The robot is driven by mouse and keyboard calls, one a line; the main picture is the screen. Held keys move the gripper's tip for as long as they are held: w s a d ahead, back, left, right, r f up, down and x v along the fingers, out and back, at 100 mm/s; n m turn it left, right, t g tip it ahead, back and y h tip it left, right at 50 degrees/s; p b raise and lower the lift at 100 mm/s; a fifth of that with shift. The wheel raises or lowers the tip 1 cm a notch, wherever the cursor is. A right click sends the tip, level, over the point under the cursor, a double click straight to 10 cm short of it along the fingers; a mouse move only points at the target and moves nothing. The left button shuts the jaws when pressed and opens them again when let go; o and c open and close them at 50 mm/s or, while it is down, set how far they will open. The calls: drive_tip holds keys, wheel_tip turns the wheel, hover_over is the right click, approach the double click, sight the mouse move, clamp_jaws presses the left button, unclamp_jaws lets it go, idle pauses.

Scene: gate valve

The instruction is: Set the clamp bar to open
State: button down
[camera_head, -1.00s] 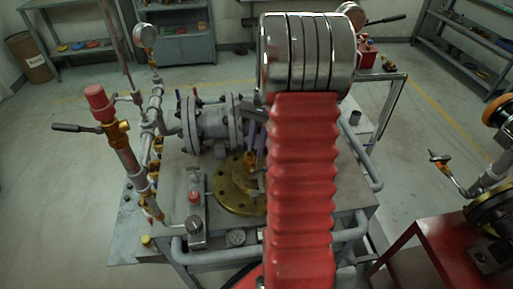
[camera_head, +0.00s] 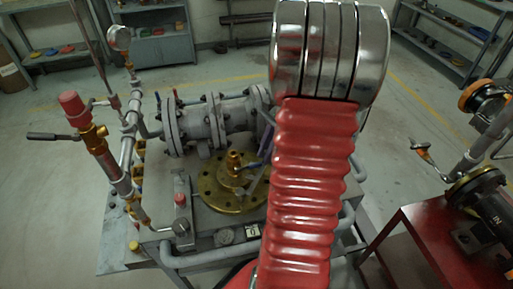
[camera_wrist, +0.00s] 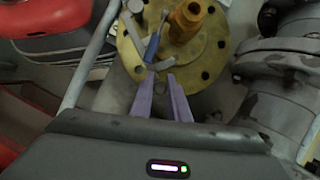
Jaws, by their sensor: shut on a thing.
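The brass flange (camera_head: 212,193) lies on the grey bench with a brass stem (camera_head: 234,162) at its centre. A blue-handled lever (camera_head: 253,165) lies beside the stem and also shows in the wrist view (camera_wrist: 152,46). In the wrist view, a short grey bar, which I take for the clamp bar (camera_wrist: 162,65), lies at the near edge of the flange. My gripper (camera_wrist: 161,76) has its two purple fingers at this bar, shut on it with a narrow gap between the tips. In the head view my red arm partly hides the gripper and the flange's right side.
A grey flanged pipe (camera_head: 205,125) stands behind the flange. Pipework with a red-capped valve (camera_head: 95,140) rises at the left. A grey switch box (camera_head: 182,210) is near the front. A red table (camera_head: 430,235) with another valve stands at the right.

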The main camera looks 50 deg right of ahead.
drive_tip(key=shift+s+m+t+h, duration=0.4)
drive_tip(key=shift+s+m+t, duration=0.2)
drive_tip(key=shift+s+m, duration=1.55)
drive_tip(key=shift+s+n, duration=0.25)
drive_tip(key=c, duration=1.7)
unclamp_jaws()
drive_tip(key=shift+r, duration=0.1)
drive_tip(key=v, duration=1.3)
drive_tip(key=shift+s+d+r, duration=0.15)
drive_tip(key=shift+d+r, duration=0.05)
drive_tip(key=shift+r, duration=0.05)
